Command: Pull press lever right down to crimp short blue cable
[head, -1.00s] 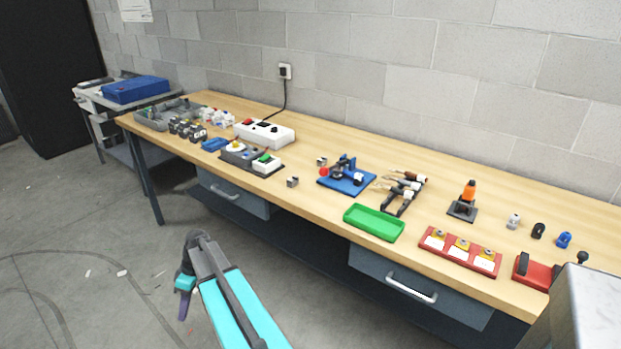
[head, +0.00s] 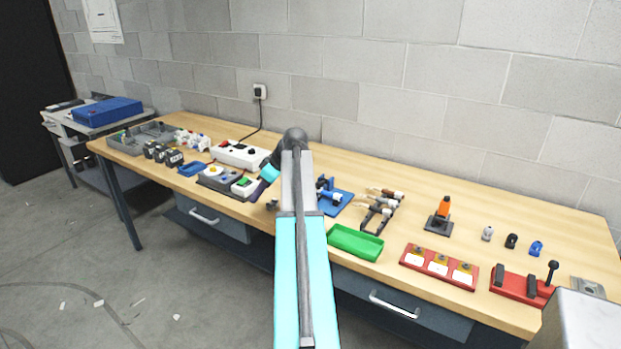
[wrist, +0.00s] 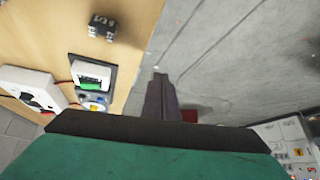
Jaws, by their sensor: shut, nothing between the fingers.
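A blue-based device (head: 345,200), possibly the press, stands mid-bench in the head view. My arm covers part of it, including where its red ball showed earlier. Another lever-like part with a black knob stands on a red base (head: 520,286) at the right end. I cannot tell for sure which is the press. I cannot make out a short blue cable. My gripper (head: 259,190) is near the bench's front edge, left of the blue device. In the wrist view its dark fingers (wrist: 160,96) are shut and empty, over the floor just past the bench edge.
A box with a green switch (head: 243,187) is close to my gripper, with a white power strip (head: 240,154) behind. A small metal block (wrist: 102,27) lies near the edge. A green tray (head: 355,243), dark cable rack (head: 378,212) and red tray (head: 438,268) stand to the right.

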